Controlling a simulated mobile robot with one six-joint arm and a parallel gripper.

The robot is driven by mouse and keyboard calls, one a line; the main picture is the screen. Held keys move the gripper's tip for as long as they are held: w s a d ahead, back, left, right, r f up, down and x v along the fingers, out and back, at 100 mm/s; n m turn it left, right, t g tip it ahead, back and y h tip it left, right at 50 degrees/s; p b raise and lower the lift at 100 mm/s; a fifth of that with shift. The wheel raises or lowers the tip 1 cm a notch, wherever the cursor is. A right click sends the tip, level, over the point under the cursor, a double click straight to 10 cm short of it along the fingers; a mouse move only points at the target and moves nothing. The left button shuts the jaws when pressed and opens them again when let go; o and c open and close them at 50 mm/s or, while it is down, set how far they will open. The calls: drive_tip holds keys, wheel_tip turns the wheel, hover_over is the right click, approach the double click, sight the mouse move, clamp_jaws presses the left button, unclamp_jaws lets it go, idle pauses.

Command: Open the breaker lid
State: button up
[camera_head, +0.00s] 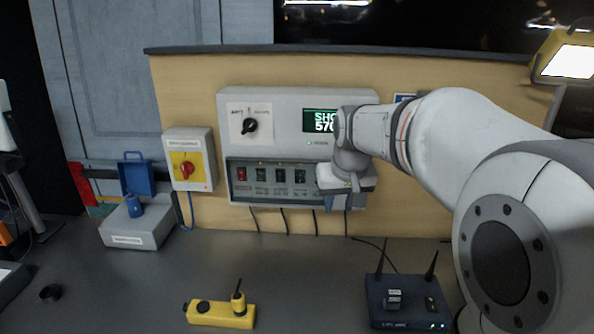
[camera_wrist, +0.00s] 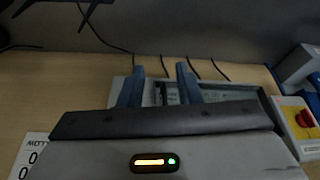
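The breaker lid (camera_head: 275,183) is a dark, see-through cover across the lower part of the grey power box (camera_head: 285,100). It looks shut, with a red switch and several dark breakers showing behind it. My gripper (camera_head: 347,203) hangs at the right end of the lid, hiding that end. In the wrist view, the two blue fingers of my gripper (camera_wrist: 160,70) stand apart with a gap between them, in front of the lid (camera_wrist: 230,92). A dark strip shows in the gap; I cannot tell whether the fingers touch anything.
A yellow box with a red knob (camera_head: 186,170) is mounted left of the power box. Cables hang below it. On the dark bench are a grey-and-blue case (camera_head: 138,225), a yellow device (camera_head: 220,313) and a router with antennas (camera_head: 405,300). The bench middle is clear.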

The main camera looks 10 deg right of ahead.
drive_tip(key=w+r, duration=0.2)
drive_tip(key=w, duration=0.8)
drive_tip(key=shift+t, duration=0.3)
drive_tip(key=p+x, duration=0.1)
drive_tip(key=x, duration=0.6)
drive_tip(key=shift+s+a+f, duration=0.1)
drive_tip(key=shift+f, duration=0.15)
drive_tip(key=shift+c, duration=0.5)
clamp_jaws()
